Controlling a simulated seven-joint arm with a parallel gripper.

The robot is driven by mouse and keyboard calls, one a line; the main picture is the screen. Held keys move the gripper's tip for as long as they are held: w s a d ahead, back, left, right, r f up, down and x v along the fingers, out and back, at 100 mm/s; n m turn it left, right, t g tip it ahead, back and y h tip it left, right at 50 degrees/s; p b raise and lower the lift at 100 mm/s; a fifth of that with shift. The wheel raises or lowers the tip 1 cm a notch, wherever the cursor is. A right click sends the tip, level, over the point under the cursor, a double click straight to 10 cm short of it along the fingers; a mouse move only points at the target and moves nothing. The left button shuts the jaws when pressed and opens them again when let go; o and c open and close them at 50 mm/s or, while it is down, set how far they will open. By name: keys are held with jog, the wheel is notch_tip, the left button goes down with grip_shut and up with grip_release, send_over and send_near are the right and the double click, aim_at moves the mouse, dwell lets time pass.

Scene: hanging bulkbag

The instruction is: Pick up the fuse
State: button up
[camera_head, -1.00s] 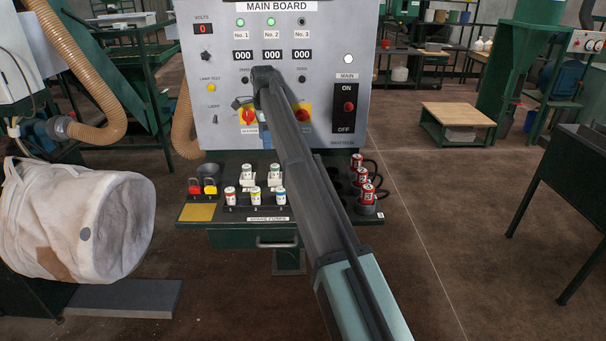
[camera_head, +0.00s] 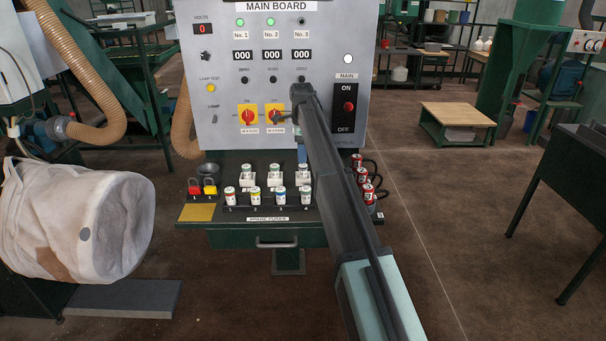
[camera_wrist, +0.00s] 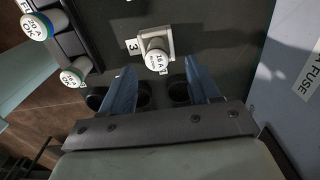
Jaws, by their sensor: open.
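A white fuse (camera_wrist: 156,60), whose cap reads 16 A, stands in a square white holder (camera_wrist: 143,38) beside a number 3 label in the wrist view. In the head view this fuse (camera_head: 303,175) is at the right end of the back row, partly hidden by my gripper. My gripper (camera_wrist: 158,69) is open and empty, with its blue fingertips one on each side of the fuse in the picture. I cannot tell how far above it they are. In the head view my gripper (camera_head: 302,153) is just over the right holder.
Two more fuses in white holders (camera_head: 249,182) stand to the left. A front row of spare fuses (camera_head: 255,197) is close by. The upright main board (camera_head: 222,130) rises behind.

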aim_at(303, 165)
jog(key=shift+s+d+f, duration=0.1)
jog(key=shift+s+f, duration=0.05)
jog(key=shift+f, duration=1.45)
jog(key=shift+s+d+f, duration=0.1)
jog(key=shift+f, duration=1.5)
grip_shut()
